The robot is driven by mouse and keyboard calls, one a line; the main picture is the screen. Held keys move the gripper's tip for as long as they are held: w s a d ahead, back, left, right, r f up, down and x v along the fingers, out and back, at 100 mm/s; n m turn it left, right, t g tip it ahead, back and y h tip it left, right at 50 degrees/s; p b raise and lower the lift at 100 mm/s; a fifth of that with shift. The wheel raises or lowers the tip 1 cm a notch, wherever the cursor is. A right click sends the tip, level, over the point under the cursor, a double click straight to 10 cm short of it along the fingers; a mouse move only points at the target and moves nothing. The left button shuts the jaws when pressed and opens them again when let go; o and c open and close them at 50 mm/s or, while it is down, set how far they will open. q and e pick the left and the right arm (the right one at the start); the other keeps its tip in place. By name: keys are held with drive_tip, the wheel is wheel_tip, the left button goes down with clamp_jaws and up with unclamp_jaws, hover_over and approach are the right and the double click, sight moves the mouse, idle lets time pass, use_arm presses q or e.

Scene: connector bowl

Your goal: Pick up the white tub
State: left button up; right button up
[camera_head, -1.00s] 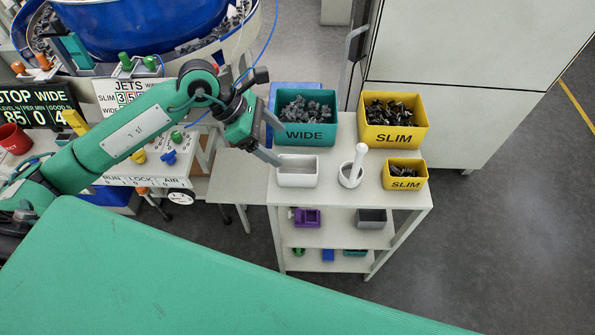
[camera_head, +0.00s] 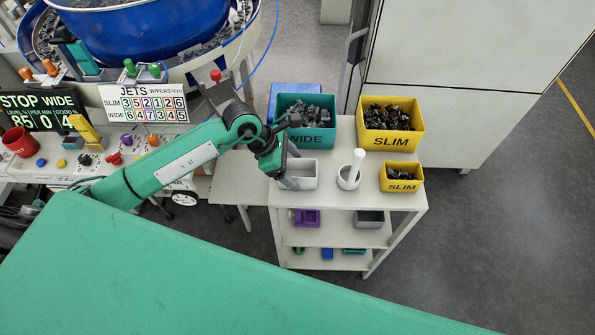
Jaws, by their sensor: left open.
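The white tub (camera_head: 307,178) stands on the top shelf of the white rack, in front of the teal WIDE bin. It is an open rectangular tub and looks empty. My left gripper (camera_head: 287,180) is at the tub's left side, pointing down, with its fingers open around or beside the left wall. I cannot tell whether a finger is inside the tub or touching it. The gripper hides the tub's left end. My right gripper is not in view.
Behind the tub is the teal WIDE bin (camera_head: 318,138). A white pestle in a mortar (camera_head: 350,175) stands close on the right. Two yellow SLIM bins (camera_head: 391,141) (camera_head: 402,189) stand further right. The shelf top (camera_head: 330,200) is clear in front.

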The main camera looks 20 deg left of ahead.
use_arm(q)
drive_tip(key=shift+x, duration=1)
drive_tip(key=shift+d+f, duration=0.1)
drive_tip(key=shift+f, duration=0.05)
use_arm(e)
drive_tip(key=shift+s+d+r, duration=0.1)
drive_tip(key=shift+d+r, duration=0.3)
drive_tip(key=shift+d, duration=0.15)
use_arm(q)
drive_tip(key=c, duration=1.1)
